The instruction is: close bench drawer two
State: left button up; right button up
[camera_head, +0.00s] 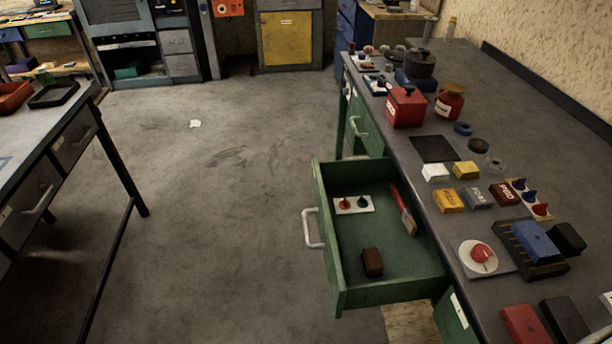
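An open green drawer (390,276) sticks out to the left from the bench (455,215) on the right. Its white handle (312,228) is on the left-facing front panel. Inside lie a brown block (372,262), a brush with a red handle (403,210) and a white plate (353,205) with a red and a dark green knob. Another green drawer (362,136) farther along the bench looks shut, with its own pale handle. Neither of my grippers shows in the head view.
The bench top holds a red box (406,107), a red jar (449,101), several small blocks and a blue block on a dark tray (523,262). A second table (45,140) with grey drawers stands at the left. The floor (220,220) between them is clear except for a paper scrap (195,124).

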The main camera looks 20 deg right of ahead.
aim_at(414, 270)
jog(key=j+z, duration=0.15)
jog(key=z, duration=0.25)
jog(key=j+z, duration=0.15)
jog(key=z, duration=0.3)
